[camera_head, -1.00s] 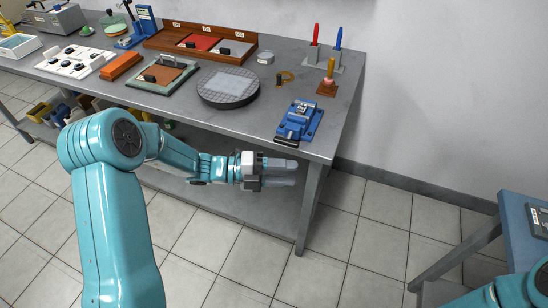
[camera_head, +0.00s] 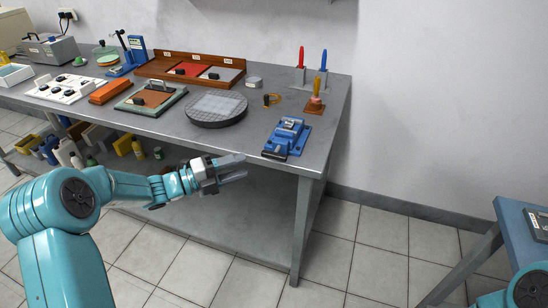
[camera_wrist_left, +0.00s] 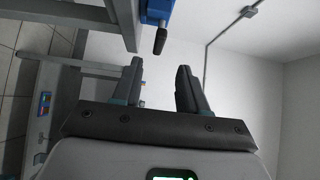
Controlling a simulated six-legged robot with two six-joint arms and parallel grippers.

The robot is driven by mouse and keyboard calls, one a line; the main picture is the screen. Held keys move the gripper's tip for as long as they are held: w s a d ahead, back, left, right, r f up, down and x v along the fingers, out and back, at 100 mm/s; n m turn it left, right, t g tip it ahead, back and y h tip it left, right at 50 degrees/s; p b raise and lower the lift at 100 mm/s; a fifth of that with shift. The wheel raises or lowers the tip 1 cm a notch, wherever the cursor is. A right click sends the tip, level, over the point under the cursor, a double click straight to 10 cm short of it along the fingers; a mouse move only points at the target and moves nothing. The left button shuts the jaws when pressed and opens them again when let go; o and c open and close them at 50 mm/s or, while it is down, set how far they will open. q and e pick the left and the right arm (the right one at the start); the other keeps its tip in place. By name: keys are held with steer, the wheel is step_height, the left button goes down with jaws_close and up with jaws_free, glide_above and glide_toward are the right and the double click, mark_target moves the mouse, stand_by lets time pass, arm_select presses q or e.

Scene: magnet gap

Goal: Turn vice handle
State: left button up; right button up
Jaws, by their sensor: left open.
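The blue vice (camera_head: 287,137) sits on the grey workbench (camera_head: 225,143) near its front right corner. A dark part shows at its front end in the head view. In the left wrist view the vice's blue body (camera_wrist_left: 158,10) is at the top, with the black handle (camera_wrist_left: 160,41) sticking down from it. My left gripper (camera_head: 240,168) is open and empty, in front of the bench edge and left of the vice. In the left wrist view its fingers (camera_wrist_left: 160,66) lie either side of the handle's line, with the handle beyond the tips, apart from them. My right gripper is out of view.
A round grey plate (camera_head: 216,109) lies left of the vice. A wooden-handled stamp-like tool (camera_head: 315,98) and a stand with red and blue handles (camera_head: 311,77) are behind it. A lower shelf holds bottles and bins. A blue table (camera_head: 520,225) stands at the right.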

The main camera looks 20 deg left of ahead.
mark_target(270, 157)
arm_select(q)
steer(key=x, duration=1.1)
steer(key=shift+a, duration=0.1)
jaws_close()
